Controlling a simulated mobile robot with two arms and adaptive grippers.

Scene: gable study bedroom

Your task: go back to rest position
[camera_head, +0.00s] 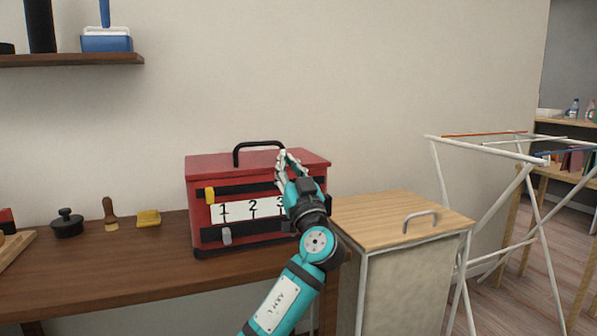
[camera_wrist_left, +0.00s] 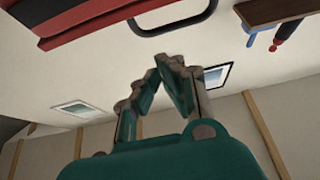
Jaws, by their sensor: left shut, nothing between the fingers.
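My left gripper (camera_head: 290,161) is in front of the right part of a red box (camera_head: 308,162) with a black top handle, in the head view. Its fingers point up and come together at the tips, shut and empty. My left arm hides part of the box's front. In the left wrist view the gripper (camera_wrist_left: 160,72) shows shut with nothing held, and the red box (camera_wrist_left: 80,22) is at the upper left. I cannot tell whether the gripper touches the box. My right gripper is not in view.
The box stands on a wooden desk (camera_head: 120,262) with a yellow sponge (camera_head: 149,218), a brush (camera_head: 110,214) and a black round weight-like object (camera_head: 67,223). A wood-topped cabinet (camera_head: 385,215) stands to the right, then a white drying rack (camera_head: 490,150). A shelf (camera_head: 70,60) hangs upper left.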

